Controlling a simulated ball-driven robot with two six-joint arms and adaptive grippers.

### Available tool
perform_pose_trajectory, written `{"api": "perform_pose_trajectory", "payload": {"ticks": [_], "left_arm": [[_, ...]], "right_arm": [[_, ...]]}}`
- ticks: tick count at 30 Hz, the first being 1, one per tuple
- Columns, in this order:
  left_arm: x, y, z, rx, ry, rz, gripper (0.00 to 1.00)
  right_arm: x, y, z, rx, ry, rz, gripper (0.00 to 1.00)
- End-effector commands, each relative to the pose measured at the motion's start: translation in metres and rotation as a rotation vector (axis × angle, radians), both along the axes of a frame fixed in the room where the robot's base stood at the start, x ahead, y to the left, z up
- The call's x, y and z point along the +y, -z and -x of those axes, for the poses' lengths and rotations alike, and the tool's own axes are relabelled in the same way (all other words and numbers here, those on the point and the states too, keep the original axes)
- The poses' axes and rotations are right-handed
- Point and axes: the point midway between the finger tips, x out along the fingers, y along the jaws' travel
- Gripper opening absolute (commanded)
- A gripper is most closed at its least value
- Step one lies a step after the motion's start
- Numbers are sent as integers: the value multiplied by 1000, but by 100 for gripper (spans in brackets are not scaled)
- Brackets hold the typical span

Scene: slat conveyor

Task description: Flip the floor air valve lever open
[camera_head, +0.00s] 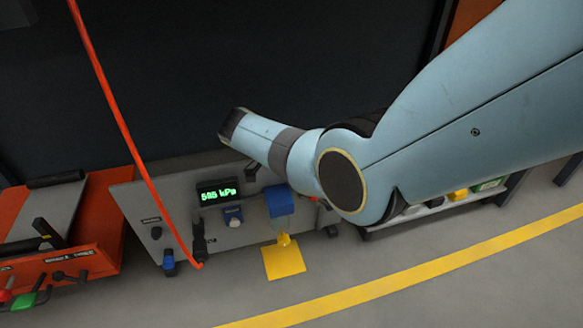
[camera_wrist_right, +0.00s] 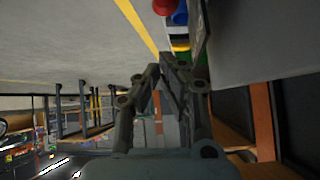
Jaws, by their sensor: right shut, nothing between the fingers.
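A grey air panel (camera_head: 150,215) stands low by the floor, with a green kPa display (camera_head: 217,192). A blue box (camera_head: 279,200) on it sits above a small yellow part (camera_head: 284,240) and a yellow floor plate (camera_head: 285,262). A small blue handle (camera_head: 168,260) hangs at the panel's lower left. I cannot tell which part is the valve lever. My right arm crosses above the panel; its gripper is not distinguishable in the head view. In the right wrist view my right gripper (camera_wrist_right: 166,68) is shut and empty. My left gripper is not in view.
A red hose (camera_head: 115,110) hangs down in front of the panel. An orange unit (camera_head: 95,235) with handles stands at the left. A yellow line (camera_head: 430,270) crosses the open grey floor. Red (camera_wrist_right: 164,7) and blue (camera_wrist_right: 180,13) parts show beyond my right fingers.

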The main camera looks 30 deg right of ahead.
Motion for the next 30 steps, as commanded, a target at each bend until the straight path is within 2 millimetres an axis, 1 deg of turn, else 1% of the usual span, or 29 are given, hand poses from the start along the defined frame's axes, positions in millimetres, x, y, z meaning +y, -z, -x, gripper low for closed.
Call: {"api": "perform_pose_trajectory", "payload": {"ticks": [1, 3, 6, 10, 15, 30], "left_arm": [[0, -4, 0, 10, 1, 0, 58], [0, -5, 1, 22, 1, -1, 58], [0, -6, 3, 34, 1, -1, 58], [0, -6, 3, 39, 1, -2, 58], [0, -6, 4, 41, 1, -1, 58], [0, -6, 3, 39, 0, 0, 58]], "right_arm": [[9, -6, -3, 1, -1, 1, 0], [22, -11, -7, 2, -1, 1, 0], [35, -17, -11, 4, 1, 3, 0], [46, -22, -15, 4, 0, 5, 0], [50, -24, -16, 4, 2, 6, 0], [50, -23, -14, 7, 2, 6, 0]]}}
